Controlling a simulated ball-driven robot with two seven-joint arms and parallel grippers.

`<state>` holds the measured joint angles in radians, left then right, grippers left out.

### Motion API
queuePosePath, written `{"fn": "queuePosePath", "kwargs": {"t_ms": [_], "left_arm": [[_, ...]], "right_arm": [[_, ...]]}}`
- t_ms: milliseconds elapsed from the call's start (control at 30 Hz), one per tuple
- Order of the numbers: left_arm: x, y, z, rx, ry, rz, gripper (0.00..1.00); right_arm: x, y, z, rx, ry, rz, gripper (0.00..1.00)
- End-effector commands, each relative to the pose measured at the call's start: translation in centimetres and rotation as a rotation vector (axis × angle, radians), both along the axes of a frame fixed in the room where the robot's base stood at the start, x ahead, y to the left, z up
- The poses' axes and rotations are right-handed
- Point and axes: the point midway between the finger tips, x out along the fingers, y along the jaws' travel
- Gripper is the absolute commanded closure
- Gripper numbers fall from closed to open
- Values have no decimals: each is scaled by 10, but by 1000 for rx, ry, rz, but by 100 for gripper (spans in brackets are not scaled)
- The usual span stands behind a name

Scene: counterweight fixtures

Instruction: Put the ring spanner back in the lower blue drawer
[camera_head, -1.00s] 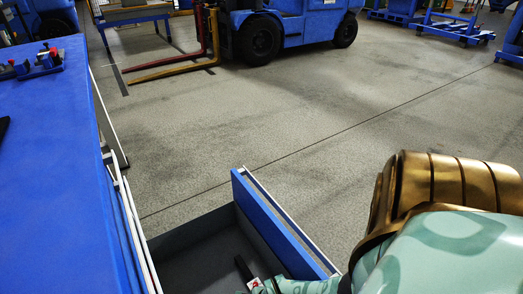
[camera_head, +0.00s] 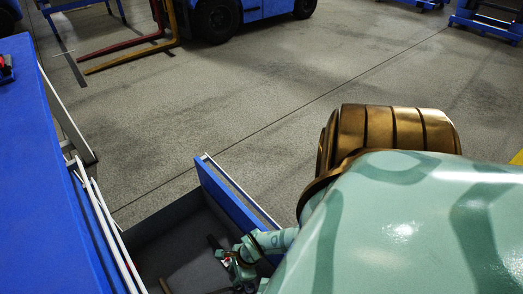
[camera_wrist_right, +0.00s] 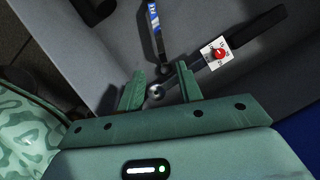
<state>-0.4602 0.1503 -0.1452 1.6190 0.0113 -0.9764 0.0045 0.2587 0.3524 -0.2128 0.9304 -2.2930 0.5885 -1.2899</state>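The blue-fronted drawer (camera_head: 236,200) stands open with a grey inside. A tool with a black handle (camera_wrist_right: 260,25) and a white, red-knobbed block lies in it, ending in a small round eye between my fingers. It also shows in the head view (camera_head: 212,242). A slim blue-and-white tool (camera_wrist_right: 154,25) with a dark rounded end lies close by. I cannot tell which one is the ring spanner. My right gripper (camera_wrist_right: 158,90) is down in the drawer, its green fingers apart on either side of the eye, with gaps visible. My left gripper is not in view.
A blue-topped cabinet (camera_head: 50,190) fills the left side, with white-edged drawer fronts beside the open drawer. My right arm covers the lower right. A blue forklift (camera_head: 240,12) stands far back. The grey floor (camera_head: 250,90) between is clear.

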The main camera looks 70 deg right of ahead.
Motion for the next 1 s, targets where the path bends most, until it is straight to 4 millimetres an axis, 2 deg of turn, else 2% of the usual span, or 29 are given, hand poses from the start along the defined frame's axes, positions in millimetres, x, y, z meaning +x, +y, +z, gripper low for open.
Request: {"fn": "queuePosePath", "kwargs": {"t_ms": [67,167,267,300,400,500,567,600,667,767,867,967,1000], "left_arm": [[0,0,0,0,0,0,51],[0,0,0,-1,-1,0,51],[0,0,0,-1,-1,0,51],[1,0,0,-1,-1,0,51],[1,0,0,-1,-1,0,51],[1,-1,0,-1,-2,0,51],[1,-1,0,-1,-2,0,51],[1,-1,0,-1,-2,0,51],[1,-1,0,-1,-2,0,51],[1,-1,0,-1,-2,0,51],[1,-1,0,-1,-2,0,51],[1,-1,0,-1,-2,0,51],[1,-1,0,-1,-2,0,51]], "right_arm": [[5,6,4,20,-22,-23,64],[28,29,26,113,-122,-131,64],[65,64,78,310,-284,-353,64],[77,74,104,404,-342,-457,64],[97,90,166,641,-444,-706,64],[104,93,219,864,-490,-945,64],[99,90,237,977,-481,-1098,64],[93,85,240,1035,-458,-1208,64],[77,75,232,1092,-409,-1387,64],[34,57,195,1115,-295,-1727,64],[-23,42,149,1056,-181,-2059,64],[-93,34,107,935,-80,-2383,64],[-124,34,93,871,-43,-2511,64]]}}
